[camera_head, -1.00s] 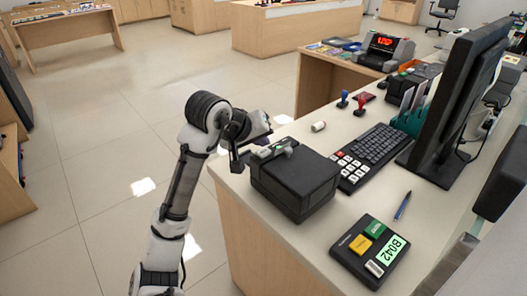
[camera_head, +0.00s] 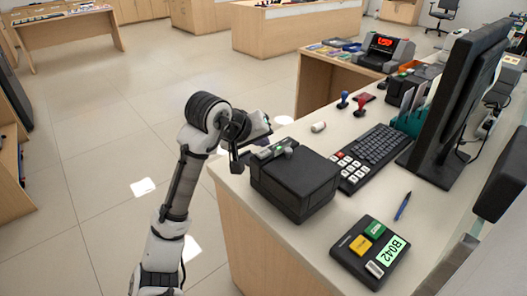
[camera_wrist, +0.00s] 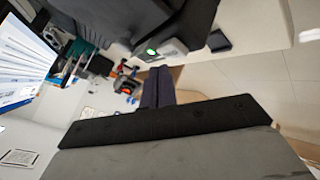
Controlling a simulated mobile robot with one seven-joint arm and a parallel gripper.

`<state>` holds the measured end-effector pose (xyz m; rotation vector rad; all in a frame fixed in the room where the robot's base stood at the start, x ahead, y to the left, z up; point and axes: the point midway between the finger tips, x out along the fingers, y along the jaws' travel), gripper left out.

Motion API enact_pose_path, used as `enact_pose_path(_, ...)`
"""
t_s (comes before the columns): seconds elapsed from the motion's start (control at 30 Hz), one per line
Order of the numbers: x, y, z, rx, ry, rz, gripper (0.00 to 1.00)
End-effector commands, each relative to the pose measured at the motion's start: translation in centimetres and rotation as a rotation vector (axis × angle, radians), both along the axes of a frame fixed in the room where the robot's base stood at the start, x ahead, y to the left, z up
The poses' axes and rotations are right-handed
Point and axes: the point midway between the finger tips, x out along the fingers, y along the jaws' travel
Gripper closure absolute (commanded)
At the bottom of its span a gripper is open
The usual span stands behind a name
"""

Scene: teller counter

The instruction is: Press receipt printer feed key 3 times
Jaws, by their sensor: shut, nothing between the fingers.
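The receipt printer (camera_head: 296,185) is a black box near the counter's left edge in the head view. A small grey panel with a green key (camera_head: 265,152) is on its top. In the wrist view the printer (camera_wrist: 135,18) is at the top, with the green-lit key (camera_wrist: 151,52) on the grey panel. My gripper (camera_wrist: 158,72) is shut and empty, its dark fingertips close to that panel. I cannot tell whether they touch the key. In the head view my arm reaches the printer from the left, and the fingertips are hard to make out.
Right of the printer are a keyboard (camera_head: 371,146) and a monitor (camera_head: 460,100). A ticket device (camera_head: 369,250) showing B042 lies in front, beside a blue pen (camera_head: 402,206). Stamps (camera_head: 360,104) stand behind. The floor left of the counter is clear.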

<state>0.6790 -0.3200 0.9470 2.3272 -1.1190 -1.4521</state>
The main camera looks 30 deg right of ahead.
Motion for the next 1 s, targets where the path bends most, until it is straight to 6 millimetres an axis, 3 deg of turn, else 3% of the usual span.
enact_pose_path(1.0, -0.01, 0.00, -0.85, 0.000, -0.001, -0.001, 1.00)
